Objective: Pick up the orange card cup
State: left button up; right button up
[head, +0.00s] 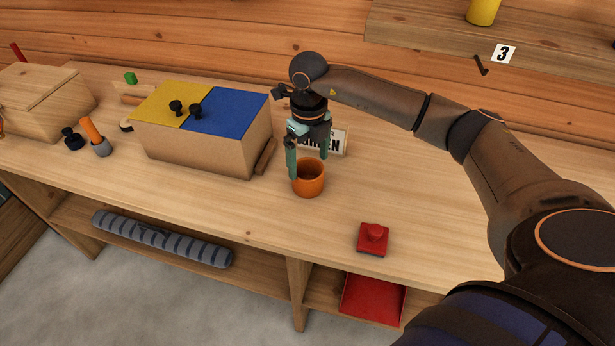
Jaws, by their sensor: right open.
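The orange card cup (309,186) stands upright on the wooden bench, right of the box with the yellow and blue lids. My right gripper (308,172) points down over the cup with its two teal fingers apart. One finger is at the cup's left side and the other is by its right rear rim. I cannot tell whether either finger touches the cup. My left gripper is not in view.
The wooden box (200,145) with yellow and blue lids stands left of the cup. A sign (335,141) stands behind the gripper.

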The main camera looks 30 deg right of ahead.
aim_at(308, 176)
notch_tip(308, 176, down, 6)
jog(key=shift+s+a+r+p, duration=0.1)
jog(key=shift+p, duration=0.45)
jog(key=c, duration=1)
jog(key=shift+r, duration=0.15)
